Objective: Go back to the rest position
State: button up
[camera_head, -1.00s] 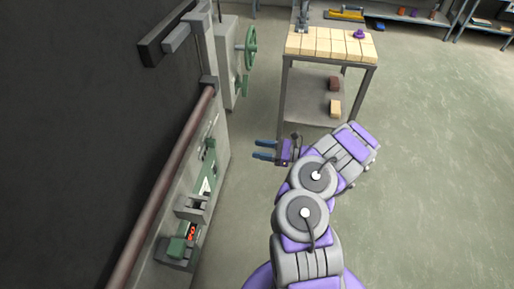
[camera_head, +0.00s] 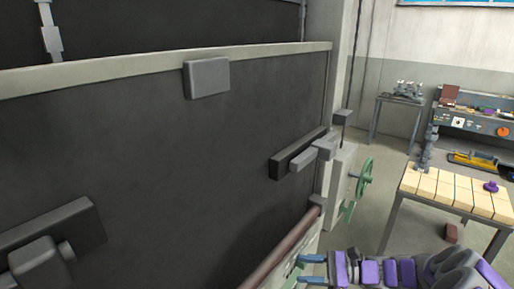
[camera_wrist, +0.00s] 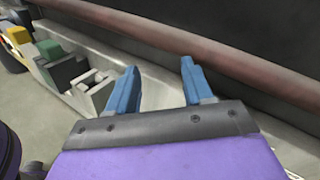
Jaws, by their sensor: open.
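My gripper (camera_head: 306,269) shows at the bottom of the head view, with blue fingers pointing left towards the large dark panel (camera_head: 170,150). In the wrist view my gripper (camera_wrist: 158,85) is open, and nothing is between its two blue fingers. A reddish-brown bar (camera_wrist: 225,55) runs across beyond the fingertips in the wrist view. I cannot tell how far the fingers are from it. The same bar (camera_head: 285,250) shows at the lower middle of the head view. My purple and grey arm is partly cut off by the bottom edge of the head view.
A green handwheel (camera_head: 365,172) stands right of the panel. A workbench (camera_head: 470,124) stands at the back wall. Boxy green and grey fittings (camera_wrist: 62,66) sit left in the wrist view.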

jog(key=s+a+r+n+g+h, duration=0.4)
jog(key=s+a+n, duration=0.2)
jog(key=s, duration=0.3)
jog(key=s+a+r+n+g+h, duration=0.3)
jog(key=s+a+r+n, duration=0.2)
jog(key=s, duration=0.4)
jog(key=s+d+n+t+h, duration=0.1)
jog(key=s+d+n+h, duration=0.1)
jog(key=s+d+h, duration=0.3)
jog(key=s+d+f+n+t+h, duration=0.1)
jog(key=s+d+n+h, duration=0.2)
jog(key=s, duration=0.8)
jog(key=shift+s+d+t+h, duration=0.3)
jog(key=shift+s+d+h, duration=0.1)
jog(key=shift+d+h, duration=0.75)
jog(key=shift+d, duration=0.1)
